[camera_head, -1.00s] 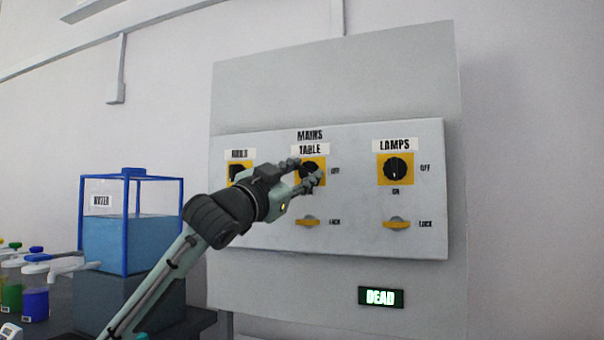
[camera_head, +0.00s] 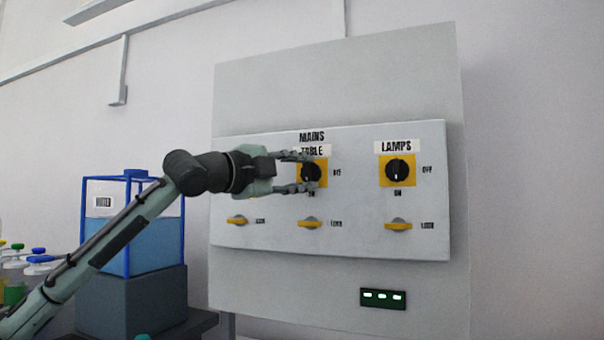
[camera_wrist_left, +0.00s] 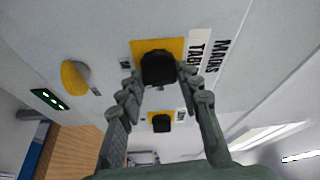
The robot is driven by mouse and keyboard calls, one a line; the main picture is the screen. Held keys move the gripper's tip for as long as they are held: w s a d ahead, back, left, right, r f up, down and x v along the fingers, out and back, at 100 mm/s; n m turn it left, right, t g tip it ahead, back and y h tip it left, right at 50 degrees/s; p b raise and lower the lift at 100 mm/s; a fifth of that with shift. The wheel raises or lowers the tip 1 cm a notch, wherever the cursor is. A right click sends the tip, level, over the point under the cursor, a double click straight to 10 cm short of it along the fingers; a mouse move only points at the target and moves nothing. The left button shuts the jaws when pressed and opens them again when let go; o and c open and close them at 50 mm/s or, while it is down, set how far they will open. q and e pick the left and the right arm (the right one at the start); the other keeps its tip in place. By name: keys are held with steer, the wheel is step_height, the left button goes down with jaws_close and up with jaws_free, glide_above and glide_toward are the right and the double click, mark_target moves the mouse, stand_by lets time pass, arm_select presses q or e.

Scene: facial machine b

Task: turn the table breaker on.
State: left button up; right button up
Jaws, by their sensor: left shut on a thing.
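The table breaker is a black rotary knob (camera_head: 312,173) on a yellow plate under the TABLE label, partly hidden by my fingers. My left gripper (camera_head: 304,173) comes in from the left, one finger above the knob and one below, shut on it. In the left wrist view the black knob (camera_wrist_left: 158,68) sits between the fingertips (camera_wrist_left: 158,80) on its yellow plate. The pointer mark on this knob cannot be made out. My right gripper is not in view.
The LAMPS knob (camera_head: 397,171) is to the right. Yellow lock tabs, one below TABLE (camera_head: 310,224), line the panel's lower part. A blue-framed water tank (camera_head: 133,232) stands left.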

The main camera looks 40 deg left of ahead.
arm_select(q)
steer(key=shift+a+r+m+g, duration=0.15)
steer(key=shift+m+g, duration=0.25)
steer(key=shift+m, duration=0.5)
steer(key=shift+r, duration=0.1)
steer(key=o, duration=1.2)
steer(key=shift+c, duration=0.2)
steer(key=shift+f, duration=0.2)
steer(key=s+a, duration=0.1)
steer(key=s, duration=1)
steer(key=shift+s+a, duration=0.3)
steer(key=shift+s, duration=0.1)
